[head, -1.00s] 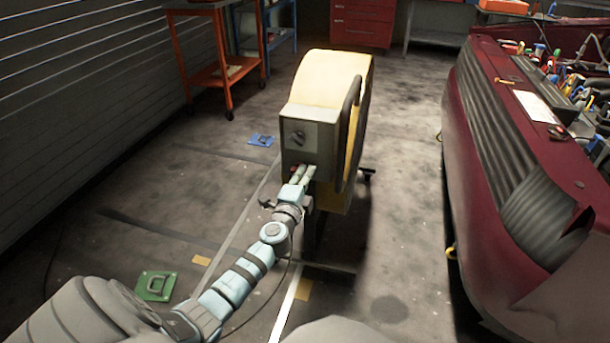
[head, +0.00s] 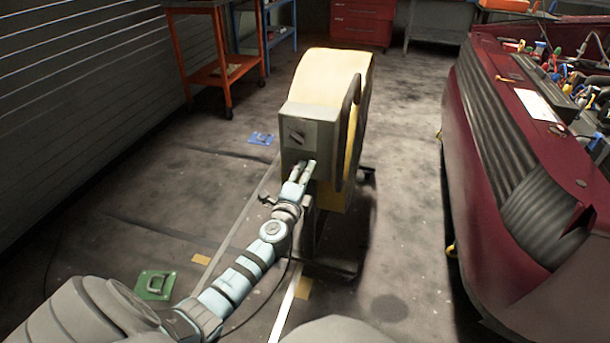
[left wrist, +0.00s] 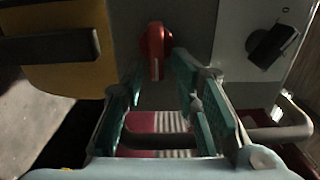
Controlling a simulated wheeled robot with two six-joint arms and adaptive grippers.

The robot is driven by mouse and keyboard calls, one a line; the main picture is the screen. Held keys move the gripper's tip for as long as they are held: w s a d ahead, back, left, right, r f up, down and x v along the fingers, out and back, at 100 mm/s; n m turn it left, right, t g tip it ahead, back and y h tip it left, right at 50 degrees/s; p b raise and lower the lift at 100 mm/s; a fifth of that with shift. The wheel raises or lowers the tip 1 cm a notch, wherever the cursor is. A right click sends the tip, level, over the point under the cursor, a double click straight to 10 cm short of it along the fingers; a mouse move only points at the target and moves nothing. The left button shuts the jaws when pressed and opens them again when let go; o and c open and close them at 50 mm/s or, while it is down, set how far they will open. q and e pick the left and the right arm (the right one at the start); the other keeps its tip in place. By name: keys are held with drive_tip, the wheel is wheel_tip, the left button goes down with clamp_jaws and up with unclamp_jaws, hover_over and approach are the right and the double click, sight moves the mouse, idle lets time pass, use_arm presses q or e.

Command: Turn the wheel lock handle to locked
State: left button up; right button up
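The wheel lock handle looks to be the small red lever (left wrist: 155,48) on the grey box face in the left wrist view. It points down in that view, between the fingertips; contact cannot be made out. My left gripper (head: 308,168) is at the lower front of the grey control box (head: 308,132) on the yellow-topped machine (head: 328,78). Its teal fingers (left wrist: 160,68) are apart in the left wrist view, one on each side of the lever. The lever is hidden in the head view. My right gripper is not in view.
A black knob (left wrist: 270,45) sits on the box's panel. A dark curved bar (head: 348,130) runs along the machine's right side. A dark red car body (head: 480,150) stands right, an orange cart (head: 222,70) back left. A green plate (head: 155,285) lies on the floor.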

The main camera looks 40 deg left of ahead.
use_arm(q)
drive_tip(key=shift+f, duration=0.1)
idle(0.3)
drive_tip(key=v, duration=1.2)
